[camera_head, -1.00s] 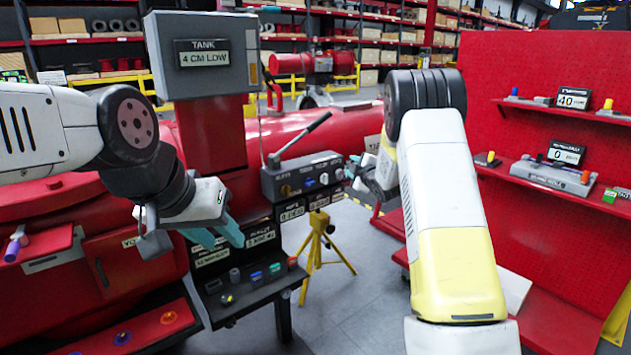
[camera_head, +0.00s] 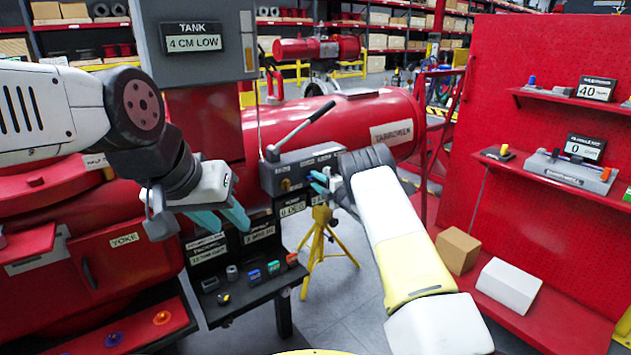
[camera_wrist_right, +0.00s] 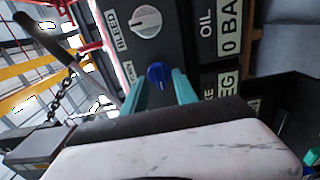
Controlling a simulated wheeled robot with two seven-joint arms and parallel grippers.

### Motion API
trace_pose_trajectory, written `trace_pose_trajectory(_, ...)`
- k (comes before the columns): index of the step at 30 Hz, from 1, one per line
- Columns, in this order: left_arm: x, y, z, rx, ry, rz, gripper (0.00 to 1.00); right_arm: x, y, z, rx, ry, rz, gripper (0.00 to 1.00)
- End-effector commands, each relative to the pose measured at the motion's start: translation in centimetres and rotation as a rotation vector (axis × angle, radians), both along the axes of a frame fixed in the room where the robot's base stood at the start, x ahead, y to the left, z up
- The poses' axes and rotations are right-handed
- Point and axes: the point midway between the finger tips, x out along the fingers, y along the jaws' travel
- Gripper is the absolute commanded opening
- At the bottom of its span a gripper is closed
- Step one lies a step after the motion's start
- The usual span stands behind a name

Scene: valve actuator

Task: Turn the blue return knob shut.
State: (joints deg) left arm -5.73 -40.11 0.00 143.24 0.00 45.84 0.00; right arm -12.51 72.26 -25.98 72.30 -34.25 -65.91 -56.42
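The blue return knob (camera_wrist_right: 158,75) sits on the dark face of the valve box, beside a larger white knob (camera_wrist_right: 146,22) labelled BLEED. My right gripper (camera_wrist_right: 161,80) is open, its teal fingertips on either side of the blue knob; I cannot tell if they touch it. In the head view my right gripper (camera_head: 321,183) is at the front of the grey valve box (camera_head: 283,177), and the blue knob is too small or hidden there. My left gripper (camera_head: 222,220) is open and empty, left of the box.
A long lever (camera_head: 305,126) rises from the box. A yellow tripod (camera_head: 319,250) stands below. A dark tray (camera_head: 250,288) with small coloured parts is at lower left. Red shelves (camera_head: 555,170) are on the right, with a cardboard box (camera_head: 457,250) and a white box (camera_head: 508,285) below.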

Motion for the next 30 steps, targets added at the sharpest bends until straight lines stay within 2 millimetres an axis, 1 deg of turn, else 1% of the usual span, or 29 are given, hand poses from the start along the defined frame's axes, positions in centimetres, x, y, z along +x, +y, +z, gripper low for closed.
trace_pose_trajectory(4, 0.00, 0.00, 0.00, 0.000, 0.000, 0.000, 0.36, 0.77, 0.59, 0.06, 0.001, 0.000, 0.000, 0.35)
trace_pose_trajectory(12, 0.00, 0.00, 0.00, 0.000, 0.000, 0.000, 0.36, 0.88, 0.64, 0.04, 0.002, 0.001, -0.001, 0.35)
trace_pose_trajectory(17, 0.00, 0.00, 0.00, 0.000, 0.000, 0.000, 0.36, 0.87, 0.64, 0.05, 0.002, 0.001, -0.001, 0.03)
trace_pose_trajectory(18, 0.00, 0.00, 0.00, 0.000, 0.000, 0.000, 0.36, 0.87, 0.64, 0.06, 0.002, 0.001, -0.001, 0.00)
trace_pose_trajectory(30, 0.00, 0.00, 0.00, 0.000, 0.000, 0.000, 0.36, 0.87, 0.59, 0.07, 0.028, 0.019, -0.002, 0.00)
